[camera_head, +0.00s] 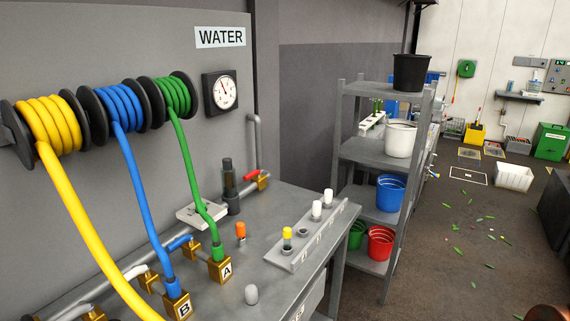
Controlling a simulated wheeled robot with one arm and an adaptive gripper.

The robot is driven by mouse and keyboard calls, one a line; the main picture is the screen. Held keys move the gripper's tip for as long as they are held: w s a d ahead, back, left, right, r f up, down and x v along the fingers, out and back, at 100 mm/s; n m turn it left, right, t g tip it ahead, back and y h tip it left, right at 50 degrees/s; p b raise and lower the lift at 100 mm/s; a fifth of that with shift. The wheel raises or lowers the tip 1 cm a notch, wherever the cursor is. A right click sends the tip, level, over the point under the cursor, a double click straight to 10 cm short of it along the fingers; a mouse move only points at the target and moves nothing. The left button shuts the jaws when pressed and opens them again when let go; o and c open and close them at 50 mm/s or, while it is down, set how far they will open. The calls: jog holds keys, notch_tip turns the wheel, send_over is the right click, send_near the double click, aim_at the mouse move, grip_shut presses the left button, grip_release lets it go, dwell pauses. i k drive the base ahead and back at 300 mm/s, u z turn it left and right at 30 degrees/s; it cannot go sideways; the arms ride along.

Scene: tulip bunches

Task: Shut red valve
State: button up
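The red valve handle (251,175) is a small red lever. It sits on a brass valve body (263,181) at the back of the grey bench, by the wall. A grey pipe (255,138) rises from near it along the wall. A dark upright cylinder (228,178) stands just left of the handle. The handle looks roughly level, pointing left of the brass body; whether the valve is open or shut I cannot tell. My gripper is not in view.
Green (186,156), blue (131,180) and yellow (85,228) hoses hang from reels in front of the wall. A rack with capped pieces (303,245) and an orange-topped piece (241,230) stand on the bench. A shelf with buckets (376,149) stands to the right; floor beyond has scattered leaves.

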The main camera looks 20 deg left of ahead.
aim_at(255, 172)
jog(key=u, duration=0.1)
jog(key=i, duration=0.75)
jog(key=u, duration=1.05)
jog(key=i, duration=0.55)
jog(key=u, duration=0.55)
